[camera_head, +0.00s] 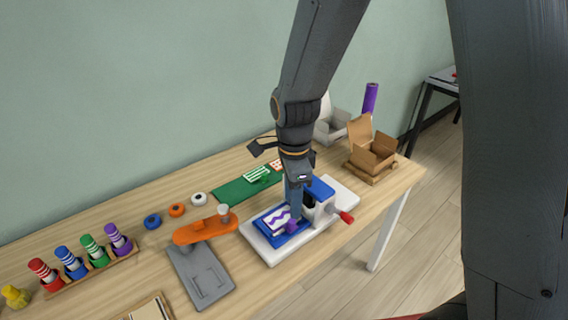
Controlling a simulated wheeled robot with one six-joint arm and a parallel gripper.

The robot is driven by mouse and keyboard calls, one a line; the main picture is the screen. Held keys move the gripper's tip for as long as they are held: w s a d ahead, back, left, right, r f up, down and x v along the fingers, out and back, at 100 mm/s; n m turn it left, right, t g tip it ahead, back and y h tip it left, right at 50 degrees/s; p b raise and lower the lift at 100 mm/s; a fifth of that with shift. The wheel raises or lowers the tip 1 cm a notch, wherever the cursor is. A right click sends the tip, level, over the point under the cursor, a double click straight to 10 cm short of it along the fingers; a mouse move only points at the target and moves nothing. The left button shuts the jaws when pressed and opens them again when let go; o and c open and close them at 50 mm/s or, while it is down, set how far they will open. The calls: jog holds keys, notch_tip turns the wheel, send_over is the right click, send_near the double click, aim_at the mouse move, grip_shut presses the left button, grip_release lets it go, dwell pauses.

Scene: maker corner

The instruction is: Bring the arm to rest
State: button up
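My arm reaches down from the top of the head view over the table (60,240). My gripper (293,212) points down at the white machine (265,250) with the blue block and red-handled crank. Its fingertips are low, close over a blue tray (268,236) that bears a white card with a purple wave pattern. A small purple piece (291,228) shows at the fingertips. I cannot tell whether the fingers hold it, or how far apart they are.
A green mat (232,189), an orange press (205,230) with a grey base and a row of coloured bottles (88,256) stand to the left. An open cardboard box (370,156) and a purple roll (370,98) are behind, to the right. Space above the table's left part is clear.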

jog(key=s+d+r+n, duration=0.3)
jog(key=d+n, duration=0.3)
jog(key=n, duration=0.2)
jog(key=s+d+r+n+t, duration=0.1)
jog(key=s+d+r+n, duration=0.2)
jog(key=d+n, duration=0.3)
jog(key=s+n, duration=0.1)
jog(key=n, duration=0.1)
jog(key=shift+s+d+n, duration=0.3)
jog(key=shift+d, duration=0.05)
